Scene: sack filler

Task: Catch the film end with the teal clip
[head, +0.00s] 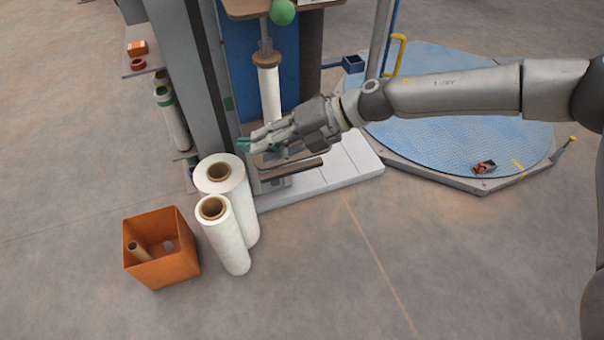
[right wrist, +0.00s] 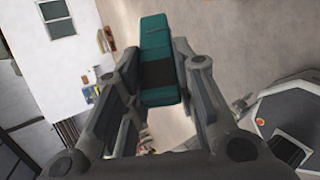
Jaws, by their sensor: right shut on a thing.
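My right gripper (head: 262,142) reaches in from the right, in front of the wrapping machine's column. It is shut on the teal clip (right wrist: 155,38), a teal block with a dark band, which sticks out beyond the fingertips in the right wrist view. In the head view only a little teal (head: 243,143) shows at the fingertips. A white film roll (head: 269,95) with a brown top stands upright on the machine just behind the gripper. I cannot make out a loose film end; the gripper and hand hide the roll's lower part. My left gripper is out of view.
Two white spare rolls (head: 228,240) stand on the floor beside an orange bin (head: 160,265) holding a tube. A blue round turntable (head: 440,140) lies at the right, behind my arm. A grey column (head: 188,75) rises at the left. The front floor is clear.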

